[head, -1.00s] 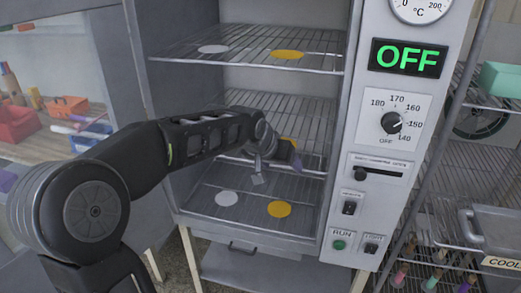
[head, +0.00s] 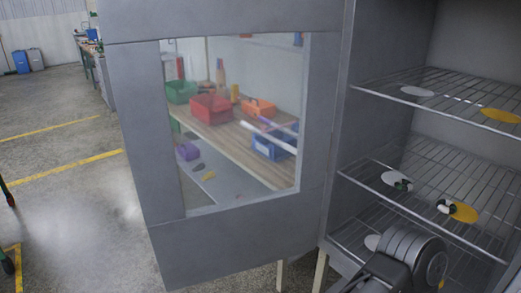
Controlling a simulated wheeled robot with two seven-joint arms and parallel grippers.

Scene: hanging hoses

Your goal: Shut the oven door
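The oven door (head: 245,222) is a grey panel with a large window (head: 235,120). It stands wide open, swung out to the left of the oven, and fills the middle of the head view. The oven (head: 392,110) is at the right, its inside and wire shelves exposed. Part of my arm shows at the bottom right, in front of the lowest shelf. Neither gripper is in view, so what they hold is hidden.
The middle shelf (head: 420,195) has white and yellow discs with two small dark-and-white pieces on them. A red bin (head: 210,107) on a wooden bench shows through the door window. Open floor (head: 65,200) with yellow lines lies left of the door.

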